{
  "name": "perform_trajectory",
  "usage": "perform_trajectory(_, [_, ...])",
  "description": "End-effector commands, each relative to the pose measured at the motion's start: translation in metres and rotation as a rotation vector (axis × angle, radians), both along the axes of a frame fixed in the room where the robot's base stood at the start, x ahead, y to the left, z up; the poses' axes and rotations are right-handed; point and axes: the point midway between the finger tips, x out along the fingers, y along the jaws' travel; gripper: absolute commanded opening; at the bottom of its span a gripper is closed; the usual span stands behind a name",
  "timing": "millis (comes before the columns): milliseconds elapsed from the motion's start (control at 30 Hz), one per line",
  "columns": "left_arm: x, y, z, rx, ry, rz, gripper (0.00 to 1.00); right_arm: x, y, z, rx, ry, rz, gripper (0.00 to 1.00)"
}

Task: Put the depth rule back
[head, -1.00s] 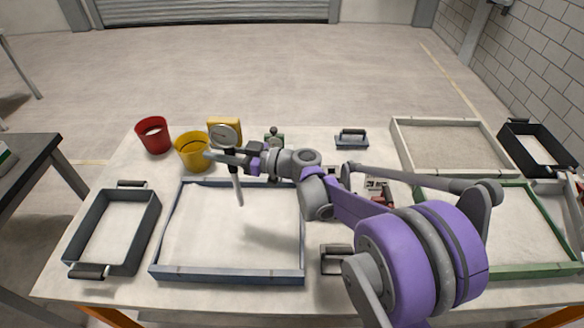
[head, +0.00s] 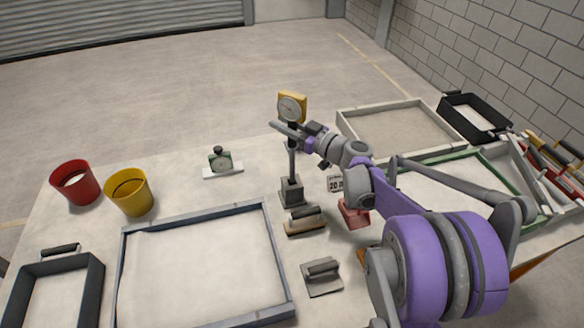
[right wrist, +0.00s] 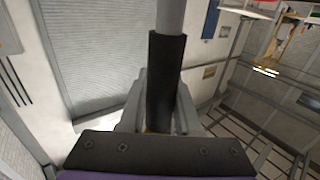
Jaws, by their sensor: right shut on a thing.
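The depth rule is upright, with a yellow-backed dial head (head: 291,106) and a thin grey rod (head: 292,165) below it. My right gripper (head: 290,130) is shut on the rule's grip just under the dial. In the right wrist view, the rule's black grip (right wrist: 166,85) stands between the jaws. A dark grey block stand (head: 291,191) sits on the table directly under the rule. The rod's lower end meets the stand's top in the head view; I cannot tell whether it is inside. My left gripper is not in view.
A wooden float (head: 305,221) and a grey trowel (head: 321,277) lie in front of the stand. The blue-framed sandbed (head: 122,258) lies front left.

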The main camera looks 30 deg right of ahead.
Motion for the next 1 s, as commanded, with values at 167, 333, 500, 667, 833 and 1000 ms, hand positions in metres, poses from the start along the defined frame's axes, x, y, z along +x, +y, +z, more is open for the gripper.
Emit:
perform_trajectory(167, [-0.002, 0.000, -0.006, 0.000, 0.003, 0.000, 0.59, 0.000, 0.000, -0.031, 0.001, 0.000, 0.001, 0.00])
perform_trajectory(333, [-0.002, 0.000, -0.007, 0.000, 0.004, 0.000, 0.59, 0.000, 0.000, -0.042, 0.001, 0.000, 0.001, 0.00])
perform_trajectory(500, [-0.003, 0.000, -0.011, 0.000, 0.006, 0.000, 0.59, 0.000, 0.001, -0.067, 0.001, 0.000, 0.002, 0.00])
perform_trajectory(667, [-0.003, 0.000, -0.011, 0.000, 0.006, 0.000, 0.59, 0.000, 0.001, -0.074, 0.001, 0.000, 0.002, 0.00])
perform_trajectory(833, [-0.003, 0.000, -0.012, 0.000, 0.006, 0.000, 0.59, 0.000, 0.001, -0.074, 0.001, 0.000, 0.002, 0.00])
perform_trajectory(1000, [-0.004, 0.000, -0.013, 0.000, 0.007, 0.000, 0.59, 0.000, 0.001, -0.077, 0.001, 0.000, 0.002, 0.43])
